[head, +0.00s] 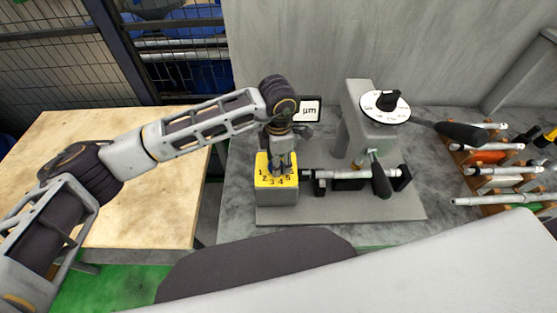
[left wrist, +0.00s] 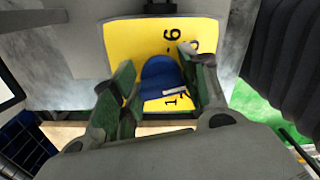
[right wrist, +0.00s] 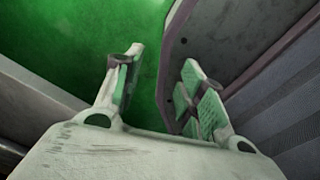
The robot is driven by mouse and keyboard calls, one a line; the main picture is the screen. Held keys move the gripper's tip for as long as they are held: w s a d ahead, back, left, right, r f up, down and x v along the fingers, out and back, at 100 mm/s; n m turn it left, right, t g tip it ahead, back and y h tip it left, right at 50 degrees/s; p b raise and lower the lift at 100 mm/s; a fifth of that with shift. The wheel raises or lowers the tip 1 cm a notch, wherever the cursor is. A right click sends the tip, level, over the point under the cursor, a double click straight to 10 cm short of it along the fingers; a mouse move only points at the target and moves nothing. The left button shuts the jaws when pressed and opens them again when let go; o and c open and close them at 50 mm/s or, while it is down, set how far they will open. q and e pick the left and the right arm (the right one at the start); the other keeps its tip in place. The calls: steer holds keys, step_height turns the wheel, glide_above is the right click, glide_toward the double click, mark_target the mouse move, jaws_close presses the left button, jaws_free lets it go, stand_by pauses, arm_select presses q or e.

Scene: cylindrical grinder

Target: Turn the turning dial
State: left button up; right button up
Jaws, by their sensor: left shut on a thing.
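A yellow-faced dial box (head: 276,183) with black numbers stands on the grey machine plate in the head view. Its blue knob (left wrist: 161,77) shows in the left wrist view, with a white line pointing toward the 1 and neighbouring digits. My left gripper (head: 283,168) comes down on the box from above, its two green-padded fingers on either side of the knob, shut on it. In the head view the knob is hidden by the gripper. My right gripper (right wrist: 163,58) is open and empty in the right wrist view; it is not seen in the head view.
A small "µm" display (head: 308,111) stands behind my left gripper. A grey post carries a white disc with a black knob (head: 389,100). A clamped shaft (head: 340,175) lies right of the box, and a tool rack (head: 500,170) farther right. A wooden table (head: 125,140) is at left.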

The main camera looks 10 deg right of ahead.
arm_select(q)
steer(key=o, duration=1)
steer(key=shift+r, duration=0.1)
arm_select(e)
steer(key=shift+w+a, duration=0.15)
steer(key=shift+a, duration=0.45)
arm_select(q)
steer(key=shift+r, duration=0.85)
step_height(320, 180, up, 10)
arm_select(e)
steer(key=shift+d, duration=0.15)
steer(key=shift+s, duration=0.2)
